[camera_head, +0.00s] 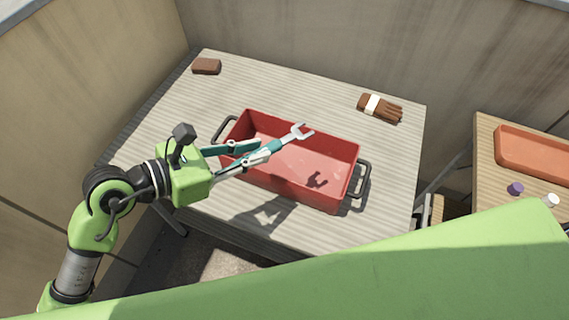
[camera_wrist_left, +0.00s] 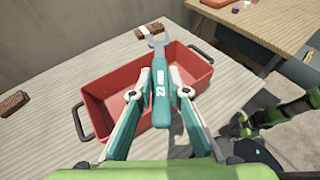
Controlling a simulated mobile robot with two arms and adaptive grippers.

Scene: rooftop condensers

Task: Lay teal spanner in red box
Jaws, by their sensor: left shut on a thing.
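The teal spanner (camera_head: 285,142) has a teal handle and a silver open-ended head. My left gripper (camera_head: 263,152) is shut on its handle and holds it above the red box (camera_head: 338,195). In the left wrist view the spanner (camera_wrist_left: 160,70) points away between the two fingers, with its head over the box's far rim in the picture. The red box stands on the grey slatted table, is open at the top, and has a dark handle at each end. I see no object inside it, only shadows on its floor.
A second wooden table on the right bears an orange tray (camera_head: 530,155) and small bottles. Walls stand behind.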

